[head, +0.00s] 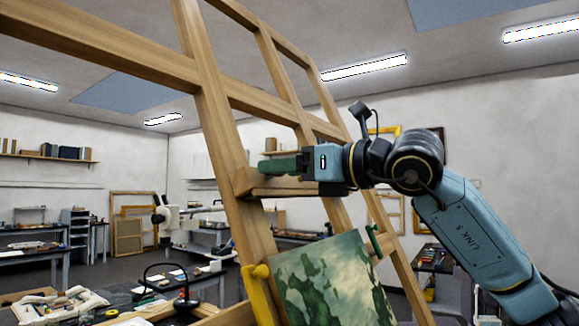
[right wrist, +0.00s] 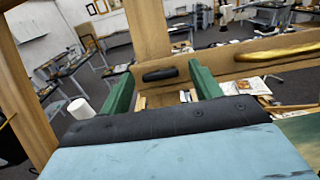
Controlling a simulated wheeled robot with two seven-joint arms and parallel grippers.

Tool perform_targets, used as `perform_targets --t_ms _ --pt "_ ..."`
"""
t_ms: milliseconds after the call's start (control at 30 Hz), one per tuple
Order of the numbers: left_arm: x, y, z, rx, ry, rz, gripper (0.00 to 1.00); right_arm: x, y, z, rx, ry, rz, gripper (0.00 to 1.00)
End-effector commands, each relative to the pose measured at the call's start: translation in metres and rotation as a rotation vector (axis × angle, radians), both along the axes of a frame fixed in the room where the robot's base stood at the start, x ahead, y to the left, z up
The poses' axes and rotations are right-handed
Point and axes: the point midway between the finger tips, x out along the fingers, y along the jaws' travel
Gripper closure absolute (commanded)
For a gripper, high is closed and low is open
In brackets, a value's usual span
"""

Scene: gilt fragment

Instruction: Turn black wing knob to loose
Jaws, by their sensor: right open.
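The black wing knob (right wrist: 160,75) shows in the right wrist view as an elongated dark shape lying nearly level on a wooden bar of the easel. It appears between the green fingers of my right gripper (right wrist: 161,73), which are apart, with no clear contact on the knob. In the head view, my right gripper (head: 279,166) reaches in from the right to the wooden easel (head: 223,140), and the knob cannot be made out there. My left gripper is not in view.
A green painted panel (head: 330,283) leans on the easel below my right gripper, beside a yellow clamp (head: 259,294) and a green clamp (head: 374,241). A black lamp (head: 186,298) stands on the cluttered bench at lower left. Easel posts flank the gripper.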

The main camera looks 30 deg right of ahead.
Motion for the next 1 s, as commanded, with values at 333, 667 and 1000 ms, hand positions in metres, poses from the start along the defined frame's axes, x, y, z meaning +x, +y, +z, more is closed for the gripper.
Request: perform_targets --t_ms 333,667,1000 --pt "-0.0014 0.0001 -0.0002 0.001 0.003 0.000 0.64 -0.0003 0.0000 -0.0001 0.000 0.000 0.000 0.72" --pt "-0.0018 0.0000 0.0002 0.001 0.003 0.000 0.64 -0.0003 -0.0007 0.0002 -0.019 -0.008 0.009 0.81" --pt "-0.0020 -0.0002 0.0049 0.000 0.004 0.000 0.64 0.0008 -0.0019 0.0012 -0.181 -0.075 0.088 0.81"
